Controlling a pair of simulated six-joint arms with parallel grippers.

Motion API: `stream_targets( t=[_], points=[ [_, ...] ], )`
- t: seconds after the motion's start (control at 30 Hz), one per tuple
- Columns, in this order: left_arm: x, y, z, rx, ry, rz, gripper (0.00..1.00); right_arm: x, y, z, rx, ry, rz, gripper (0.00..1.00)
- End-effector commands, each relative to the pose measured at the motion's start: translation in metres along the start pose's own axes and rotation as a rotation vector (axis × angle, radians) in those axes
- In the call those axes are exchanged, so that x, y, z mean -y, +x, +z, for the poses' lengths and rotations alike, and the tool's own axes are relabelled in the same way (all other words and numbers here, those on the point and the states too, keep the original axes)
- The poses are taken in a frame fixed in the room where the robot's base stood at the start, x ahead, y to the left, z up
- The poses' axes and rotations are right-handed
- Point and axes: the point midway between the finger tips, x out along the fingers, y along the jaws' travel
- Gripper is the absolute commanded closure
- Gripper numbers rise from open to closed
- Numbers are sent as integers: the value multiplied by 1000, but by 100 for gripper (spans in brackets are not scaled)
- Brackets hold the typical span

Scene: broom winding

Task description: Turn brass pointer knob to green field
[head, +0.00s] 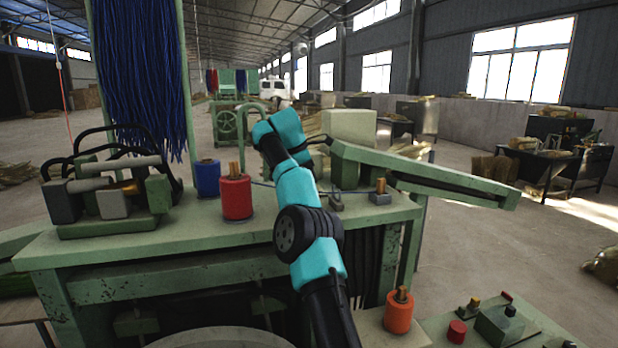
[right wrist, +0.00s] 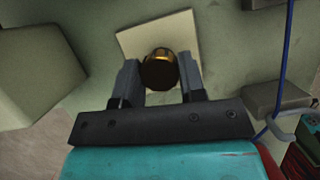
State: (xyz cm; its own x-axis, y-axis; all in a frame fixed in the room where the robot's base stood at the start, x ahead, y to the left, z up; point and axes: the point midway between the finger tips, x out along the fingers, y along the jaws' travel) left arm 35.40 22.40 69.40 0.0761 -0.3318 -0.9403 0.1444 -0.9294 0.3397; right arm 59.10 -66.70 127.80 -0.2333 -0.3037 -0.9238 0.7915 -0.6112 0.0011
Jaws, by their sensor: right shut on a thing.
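In the right wrist view a brass knob (right wrist: 159,69) with a dark round face sits in front of a cream square plate (right wrist: 128,42) on a pale green surface. My right gripper (right wrist: 160,78) has one finger on each side of the knob and is shut on it. The knob's pointer and any green field cannot be made out. In the head view my right arm reaches up through the middle, and its gripper and the knob are hidden. My left gripper is not in view.
The green machine table (head: 190,235) carries a red spool (head: 236,197), a blue spool (head: 207,178) and a clamp-like device (head: 110,195) at left. An orange spool (head: 399,313) stands at front right. In the wrist view a grey block (right wrist: 275,98) and blue cord (right wrist: 288,60) lie at right.

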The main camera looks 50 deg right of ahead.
Motion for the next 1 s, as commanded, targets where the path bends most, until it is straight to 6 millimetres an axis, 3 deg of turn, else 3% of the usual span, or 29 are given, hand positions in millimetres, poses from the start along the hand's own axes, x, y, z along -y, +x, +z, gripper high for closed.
stream_targets(
  t=[0.67,0.7,0.9,1.0],
  points=[
    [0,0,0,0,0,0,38,0,0,0,0,15,-8,86],
    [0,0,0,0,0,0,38,0,0,0,0,14,-8,59],
    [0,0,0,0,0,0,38,0,0,0,0,14,-8,40],
    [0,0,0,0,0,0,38,0,0,0,0,14,-7,38]
  ],
)
